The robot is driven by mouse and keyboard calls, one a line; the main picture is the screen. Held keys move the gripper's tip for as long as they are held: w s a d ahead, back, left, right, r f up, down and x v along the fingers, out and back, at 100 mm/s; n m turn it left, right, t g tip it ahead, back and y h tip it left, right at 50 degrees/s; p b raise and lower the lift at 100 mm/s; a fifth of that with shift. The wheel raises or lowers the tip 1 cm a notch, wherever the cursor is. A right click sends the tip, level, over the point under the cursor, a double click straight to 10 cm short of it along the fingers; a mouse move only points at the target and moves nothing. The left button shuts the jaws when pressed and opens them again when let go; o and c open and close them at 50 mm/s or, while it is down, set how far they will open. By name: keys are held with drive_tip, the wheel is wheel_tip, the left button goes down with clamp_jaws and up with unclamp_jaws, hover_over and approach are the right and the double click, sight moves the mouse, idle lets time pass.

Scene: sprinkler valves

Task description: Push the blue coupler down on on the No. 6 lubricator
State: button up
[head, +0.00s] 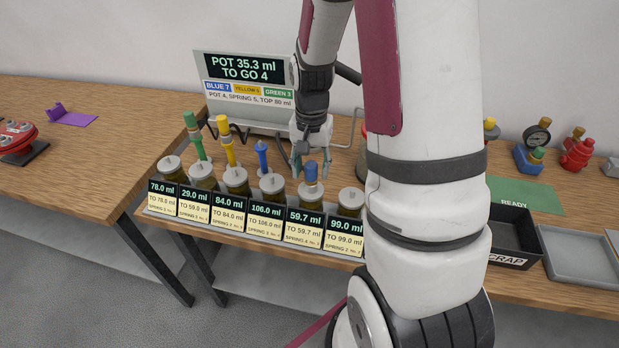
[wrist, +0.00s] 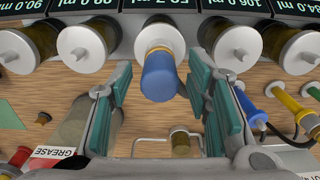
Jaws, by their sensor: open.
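A blue coupler (head: 311,174) stands upright on the lubricator reading 59.7 ml (head: 306,197). In the wrist view the blue coupler (wrist: 160,78) sits on the white cap of that lubricator (wrist: 158,36), with a tan ring between them. The lubricator numbers are too small to read surely. My gripper (head: 310,163) is open just behind and above the coupler, fingers pointing down. In the wrist view my gripper (wrist: 158,98) has its teal pads apart, one on each side of the coupler's near end. I see no clear contact.
Other capped lubricators stand close on both sides, including 106.0 ml (head: 272,187) and 99.0 ml (head: 350,201). Green (head: 194,135), yellow (head: 226,141) and another blue coupler (head: 262,158) stand behind. A display board (head: 245,80) is at the back. A scrap bin (head: 510,242) lies right.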

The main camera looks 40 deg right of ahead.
drive_tip(key=shift+c, duration=0.6)
clamp_jaws()
drive_tip(key=shift+r, duration=0.2)
drive_tip(key=shift+r+p, duration=0.8)
drive_tip(key=shift+r, duration=0.7)
